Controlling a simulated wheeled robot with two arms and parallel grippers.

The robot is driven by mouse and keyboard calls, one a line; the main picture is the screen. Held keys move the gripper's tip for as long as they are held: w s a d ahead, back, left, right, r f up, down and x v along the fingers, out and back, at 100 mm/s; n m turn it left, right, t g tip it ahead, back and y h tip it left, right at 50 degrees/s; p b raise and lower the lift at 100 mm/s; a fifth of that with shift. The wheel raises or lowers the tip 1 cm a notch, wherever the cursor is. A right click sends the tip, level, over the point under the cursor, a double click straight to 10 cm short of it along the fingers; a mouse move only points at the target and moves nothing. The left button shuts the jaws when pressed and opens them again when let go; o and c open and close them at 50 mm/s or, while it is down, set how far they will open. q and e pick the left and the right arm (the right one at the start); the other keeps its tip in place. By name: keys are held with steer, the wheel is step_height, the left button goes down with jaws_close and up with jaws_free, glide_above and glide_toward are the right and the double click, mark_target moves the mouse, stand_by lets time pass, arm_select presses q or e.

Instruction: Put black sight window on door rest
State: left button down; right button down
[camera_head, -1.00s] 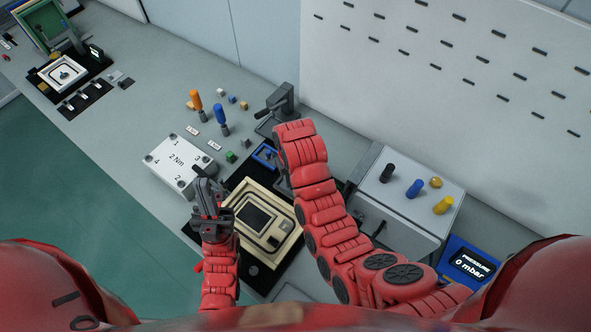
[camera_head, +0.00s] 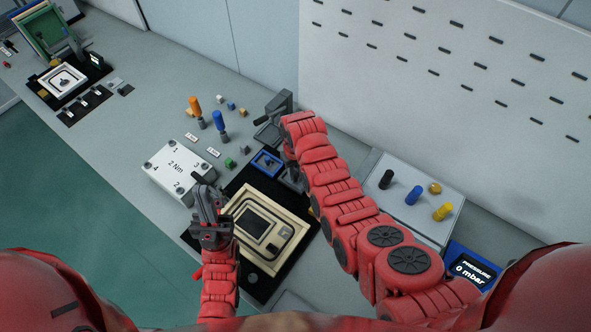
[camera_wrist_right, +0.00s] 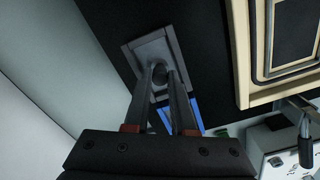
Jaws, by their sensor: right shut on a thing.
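My right gripper (camera_wrist_right: 160,90) is shut on a dark round knob (camera_wrist_right: 159,72) in the right wrist view. The knob stands on a grey square plate (camera_wrist_right: 136,52) over a black surface; I cannot tell whether the plate rests on it or is lifted. In the head view this gripper is mostly hidden by my right arm. A dark rectangular pane (camera_head: 252,223) sits in the beige panel fixture (camera_head: 284,252). I cannot tell which part is the black sight window, or identify the door rest. My left gripper (camera_head: 205,196) is beside the fixture's left side; its opening is unclear.
A blue tray (camera_head: 255,168) lies just behind the fixture. The white 2 Nm block (camera_head: 165,165) and upright orange (camera_head: 195,105) and blue (camera_head: 219,121) tools stand to the left. A box with coloured knobs (camera_head: 400,213) stands right of my right arm.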

steer(key=shift+f, duration=0.2)
steer(key=shift+f+b, duration=0.15)
steer(key=shift+b, duration=0.15)
steer(key=c, duration=0.7)
jaws_free()
steer(key=shift+c, duration=0.2)
